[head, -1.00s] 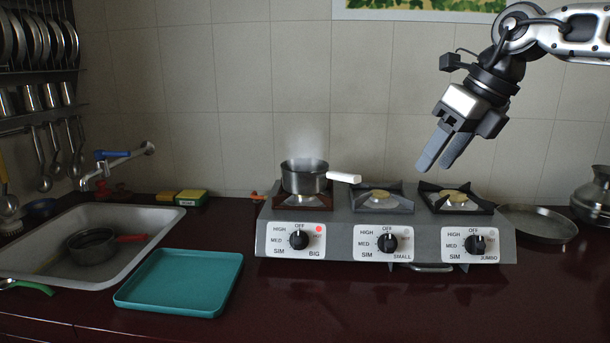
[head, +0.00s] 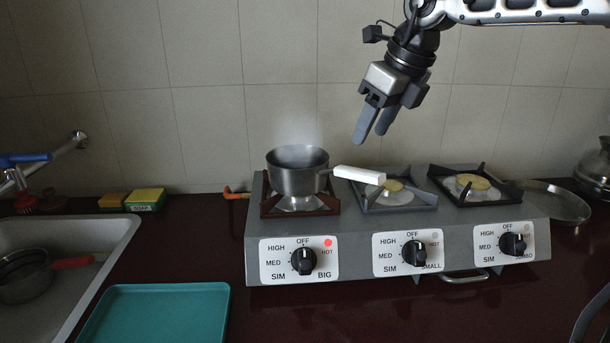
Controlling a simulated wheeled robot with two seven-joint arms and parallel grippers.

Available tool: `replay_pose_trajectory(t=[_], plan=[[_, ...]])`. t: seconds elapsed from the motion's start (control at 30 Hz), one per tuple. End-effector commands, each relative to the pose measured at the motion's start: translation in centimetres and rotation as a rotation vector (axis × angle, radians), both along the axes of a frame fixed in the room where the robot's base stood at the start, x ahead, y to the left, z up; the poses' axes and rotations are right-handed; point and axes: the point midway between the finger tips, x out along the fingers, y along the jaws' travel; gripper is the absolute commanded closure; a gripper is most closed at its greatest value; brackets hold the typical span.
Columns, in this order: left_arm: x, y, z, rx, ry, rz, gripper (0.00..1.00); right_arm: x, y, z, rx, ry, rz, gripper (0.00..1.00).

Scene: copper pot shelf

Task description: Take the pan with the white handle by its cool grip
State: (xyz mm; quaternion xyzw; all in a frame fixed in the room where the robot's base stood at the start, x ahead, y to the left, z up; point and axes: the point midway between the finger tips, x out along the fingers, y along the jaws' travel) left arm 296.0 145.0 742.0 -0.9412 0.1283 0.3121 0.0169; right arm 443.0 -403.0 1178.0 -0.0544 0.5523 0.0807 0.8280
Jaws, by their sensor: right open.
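A steel pan (head: 297,172) with a white handle (head: 358,175) sits on the left burner of the grey stove (head: 345,240). Steam rises from it. The handle points right, over the edge of the middle burner. My right gripper (head: 372,138) is open and empty, fingers pointing down and slightly left, in the air above the handle and apart from it. My left gripper is not in view.
The red HOT light (head: 328,243) glows by the left knob (head: 303,261). The middle burner (head: 393,190) and right burner (head: 472,186) are empty. A teal tray (head: 155,315) lies front left beside the sink (head: 105,245), which holds a red-handled pan (head: 28,278). A shallow pan (head: 553,203) lies right of the stove.

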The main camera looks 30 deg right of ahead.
Motion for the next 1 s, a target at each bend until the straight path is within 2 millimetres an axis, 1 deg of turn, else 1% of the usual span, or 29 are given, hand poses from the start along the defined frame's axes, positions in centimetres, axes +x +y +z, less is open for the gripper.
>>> replay_pose_trajectory(t=[0.03, 0.1, 0.2, 0.47, 0.6, 0.7, 0.83, 1.0], plan=[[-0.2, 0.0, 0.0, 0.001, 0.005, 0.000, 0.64, 0.4, 0.1, -1.2, 0.001, 0.007, 0.000, 0.51], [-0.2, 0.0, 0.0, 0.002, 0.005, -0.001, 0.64, 0.8, 0.2, -2.4, 0.001, 0.006, 0.000, 0.51], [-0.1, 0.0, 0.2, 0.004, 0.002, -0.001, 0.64, 1.4, 0.3, -3.6, 0.001, 0.003, -0.001, 0.51], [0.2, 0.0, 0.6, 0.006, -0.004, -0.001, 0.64, 1.9, 0.3, -5.4, 0.001, 0.003, 0.001, 0.51], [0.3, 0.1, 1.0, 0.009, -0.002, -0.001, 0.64, 2.1, 0.2, -7.6, 0.002, 0.006, 0.000, 0.51], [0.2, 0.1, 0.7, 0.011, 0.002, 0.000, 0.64, 2.6, 0.3, -8.8, 0.000, 0.004, -0.001, 0.51], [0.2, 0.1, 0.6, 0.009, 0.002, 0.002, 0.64, 3.0, 0.4, -9.5, 0.000, 0.000, -0.002, 0.51], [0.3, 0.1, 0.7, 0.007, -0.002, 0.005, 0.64, 3.0, 0.4, -9.5, 0.000, -0.002, -0.002, 0.51]])
